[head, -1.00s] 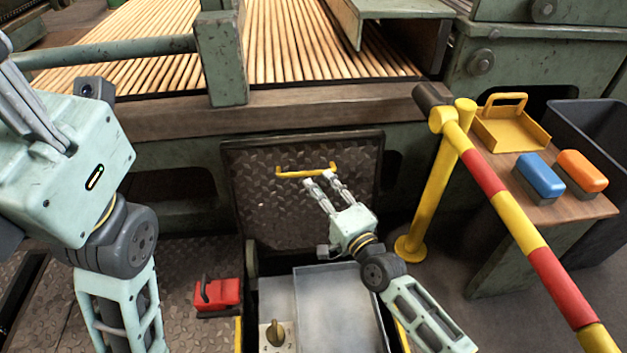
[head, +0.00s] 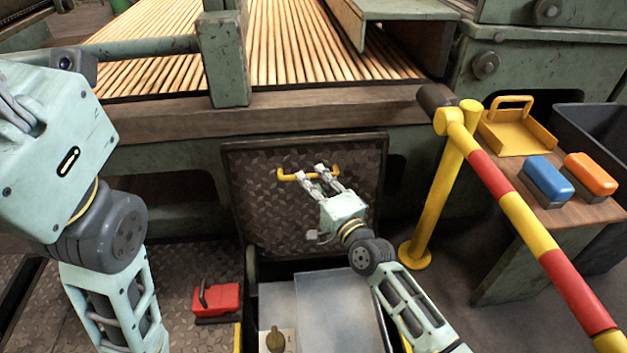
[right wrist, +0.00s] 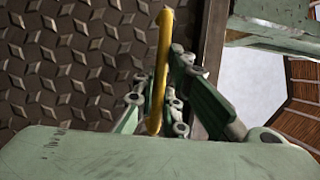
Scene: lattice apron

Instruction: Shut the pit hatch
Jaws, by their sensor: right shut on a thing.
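The pit hatch (head: 260,220) is a dark diamond-plate lid standing open, upright behind the pit (head: 325,310). A yellow handle (head: 287,177) is on its face near the top edge; it also shows in the right wrist view (right wrist: 160,75). My right gripper (head: 321,173) is at the handle, with its fingers on both sides of the bar, shut on it. In the right wrist view the right gripper (right wrist: 162,100) closes around the yellow bar.
A red and yellow barrier bar (head: 505,200) with a yellow post (head: 437,200) stands to the right. A side table (head: 550,216) holds a yellow dustpan (head: 520,133), a blue brush (head: 547,178) and an orange brush (head: 590,175). A red box (head: 216,300) lies on the floor left of the pit.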

